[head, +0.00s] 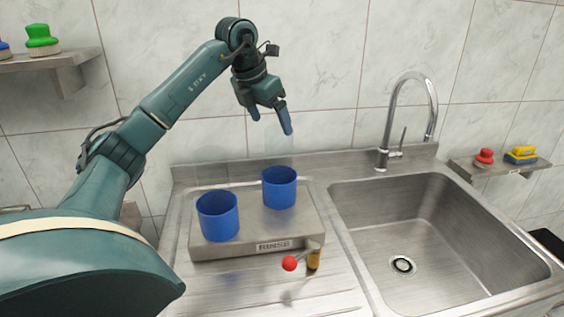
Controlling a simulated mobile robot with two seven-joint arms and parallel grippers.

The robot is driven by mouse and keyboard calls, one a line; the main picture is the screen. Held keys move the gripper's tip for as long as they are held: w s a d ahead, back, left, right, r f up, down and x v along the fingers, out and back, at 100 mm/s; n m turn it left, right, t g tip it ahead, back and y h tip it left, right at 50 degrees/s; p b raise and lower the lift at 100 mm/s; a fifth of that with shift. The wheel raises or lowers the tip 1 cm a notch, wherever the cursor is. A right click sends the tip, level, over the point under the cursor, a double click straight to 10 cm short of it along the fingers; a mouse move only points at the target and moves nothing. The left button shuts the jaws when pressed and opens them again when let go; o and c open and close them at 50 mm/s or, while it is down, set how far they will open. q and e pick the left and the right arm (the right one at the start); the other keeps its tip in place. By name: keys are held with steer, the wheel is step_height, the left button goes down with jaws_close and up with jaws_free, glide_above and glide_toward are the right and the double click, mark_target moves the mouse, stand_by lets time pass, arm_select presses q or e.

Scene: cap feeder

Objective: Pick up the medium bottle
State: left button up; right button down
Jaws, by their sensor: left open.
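My left gripper (271,122) hangs above and slightly left of the right blue cup (280,190), its two blue fingers apart with nothing between them. It is clear of the cup. The left blue cup (218,217) stands on the same raised metal platform, nearer me. No bottle can be made out clearly. Faint pale, see-through traces show above both cups, and I cannot tell whether they are clear bottles. My right gripper is out of view.
The metal platform (258,231) has a label reading RINSE and a red-balled lever (290,264) in front. A sink (420,240) with a tall faucet (388,150) lies right. Brushes sit on wall shelves left (65,58) and right (500,168).

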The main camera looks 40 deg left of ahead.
mark_target(275, 129)
arm_select(q)
steer(key=x, duration=0.7)
steer(key=shift+d+f+p, duration=0.15)
steer(key=shift+d+p, duration=0.2)
steer(key=shift+p, duration=0.05)
steer(key=shift+w+f, duration=0.2)
steer(key=shift+f, duration=0.25)
steer(key=c, duration=1.3)
steer(key=shift+r, duration=0.1)
